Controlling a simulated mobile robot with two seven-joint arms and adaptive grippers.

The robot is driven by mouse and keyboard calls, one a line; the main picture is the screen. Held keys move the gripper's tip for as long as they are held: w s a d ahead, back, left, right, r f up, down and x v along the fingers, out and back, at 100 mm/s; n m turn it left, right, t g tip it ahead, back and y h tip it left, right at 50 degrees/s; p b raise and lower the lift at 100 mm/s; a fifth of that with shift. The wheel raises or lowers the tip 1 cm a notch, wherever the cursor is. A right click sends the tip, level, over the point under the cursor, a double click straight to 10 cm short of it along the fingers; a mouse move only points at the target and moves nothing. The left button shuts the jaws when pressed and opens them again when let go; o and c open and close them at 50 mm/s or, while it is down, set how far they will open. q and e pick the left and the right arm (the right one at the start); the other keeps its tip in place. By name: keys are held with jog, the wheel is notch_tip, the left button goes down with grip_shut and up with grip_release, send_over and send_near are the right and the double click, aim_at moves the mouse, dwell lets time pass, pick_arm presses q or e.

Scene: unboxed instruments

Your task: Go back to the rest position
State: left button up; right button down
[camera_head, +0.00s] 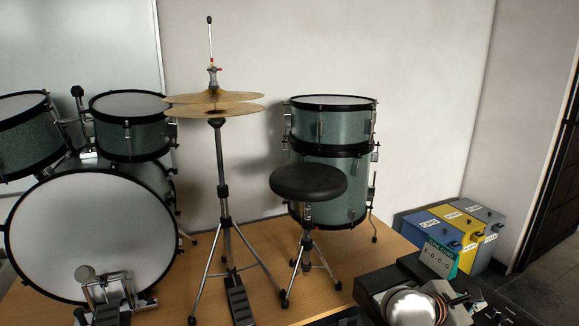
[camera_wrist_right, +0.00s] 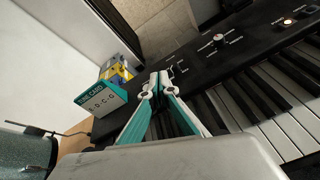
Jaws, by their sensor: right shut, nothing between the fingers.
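My right gripper (camera_head: 459,299) shows at the bottom right of the head view, beside a pale rounded part of my right arm. In the right wrist view its two teal and white fingers (camera_wrist_right: 158,82) meet at the tips, with nothing between them. The fingers appear in front of a black keyboard (camera_wrist_right: 225,100) with black and white keys. I cannot tell how far above the keys they are. My left gripper is not in the head view.
A wooden platform (camera_head: 265,265) carries a bass drum (camera_head: 95,235), cymbals (camera_head: 215,104) on a stand, a black stool (camera_head: 308,182) and stacked drums (camera_head: 330,122). Grey floor (camera_head: 545,290) is open at far right.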

notch_tip(320, 180, up, 7)
jog(key=s+a+n+t+h, duration=0.2)
jog(key=n+t+h, duration=0.45)
jog(key=n, duration=0.85)
jog(key=s+a+f+n+t+y, duration=0.1)
jog(key=a+f+n+t+y, duration=0.35)
jog(key=a+n+y, duration=0.6)
jog(key=s+a+f+n+t+y, duration=0.1)
jog(key=a+f+n+t+y, duration=0.35)
jog(key=n, duration=0.95)
jog(key=s+a+f+n+g+y, duration=0.3)
jog(key=s+f+n+g, duration=0.2)
jog(key=s+f+n, duration=0.3)
jog(key=s+a+f+n+g+y, duration=0.3)
jog(key=s+f+n, duration=0.6)
jog(key=f, duration=0.7)
jog(key=shift+s+f+n+g+y, duration=0.2)
jog(key=shift+f+n+g+y, duration=0.3)
jog(key=shift+n+g, duration=0.4)
jog(key=shift+a+r, duration=0.1)
